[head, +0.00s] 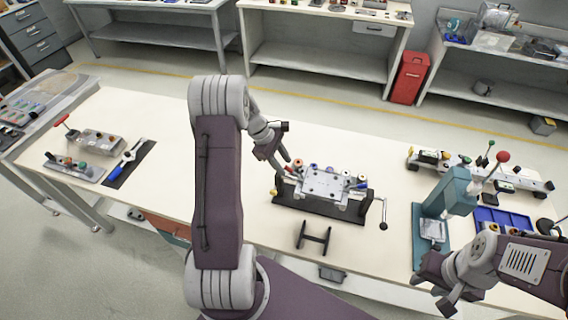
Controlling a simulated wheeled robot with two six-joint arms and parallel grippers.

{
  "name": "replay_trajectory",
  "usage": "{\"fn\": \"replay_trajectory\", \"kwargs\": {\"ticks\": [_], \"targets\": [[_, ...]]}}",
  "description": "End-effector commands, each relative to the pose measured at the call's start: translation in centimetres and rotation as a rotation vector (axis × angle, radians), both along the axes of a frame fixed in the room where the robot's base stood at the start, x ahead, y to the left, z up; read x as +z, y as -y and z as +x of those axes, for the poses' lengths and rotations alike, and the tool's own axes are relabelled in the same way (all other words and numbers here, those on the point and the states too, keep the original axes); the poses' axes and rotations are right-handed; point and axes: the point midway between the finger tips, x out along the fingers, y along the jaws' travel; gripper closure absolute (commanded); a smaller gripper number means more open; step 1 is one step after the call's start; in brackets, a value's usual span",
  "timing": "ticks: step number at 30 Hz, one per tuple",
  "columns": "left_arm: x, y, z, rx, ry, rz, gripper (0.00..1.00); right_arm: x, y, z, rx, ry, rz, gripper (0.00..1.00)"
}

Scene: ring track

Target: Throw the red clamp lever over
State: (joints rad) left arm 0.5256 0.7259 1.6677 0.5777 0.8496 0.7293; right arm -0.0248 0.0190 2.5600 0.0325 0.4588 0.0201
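A metal fixture plate (325,186) on a dark base stands in the middle of the bench, with small coloured parts around it. A small red piece (290,170) shows at its left end, by my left gripper (287,160); I cannot tell whether this is the clamp lever. My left gripper points down at that end. Its fingers are small and close to the fixture, so its opening and any contact are unclear. My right gripper (437,288) is open and empty at the bench's front right.
A teal press (457,195) with a red knob stands on the right, beside a blue tray (503,219). A black stand (314,237) lies before the fixture, and a crank handle (383,214) juts from its right.

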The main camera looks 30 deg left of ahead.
Motion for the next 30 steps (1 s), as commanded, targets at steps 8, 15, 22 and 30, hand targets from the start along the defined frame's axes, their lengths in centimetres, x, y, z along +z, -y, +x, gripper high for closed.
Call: {"fn": "replay_trajectory", "kwargs": {"ticks": [8,15,22,30], "targets": [[-1.0,0.4,0.2,0.000,0.001,0.001,0.63,0.1,0.0,0.0,0.000,0.000,0.000,0.64],[-1.0,0.4,0.2,-0.001,0.000,0.001,1.00,0.1,0.0,0.0,0.000,0.000,0.000,0.64],[-0.8,0.4,0.2,0.000,-0.001,0.006,1.00,0.4,0.0,0.0,0.000,0.000,0.000,0.64],[0.4,1.1,0.3,-0.006,-0.026,0.100,1.00,3.5,0.0,0.0,0.000,0.000,0.000,0.64]]}}
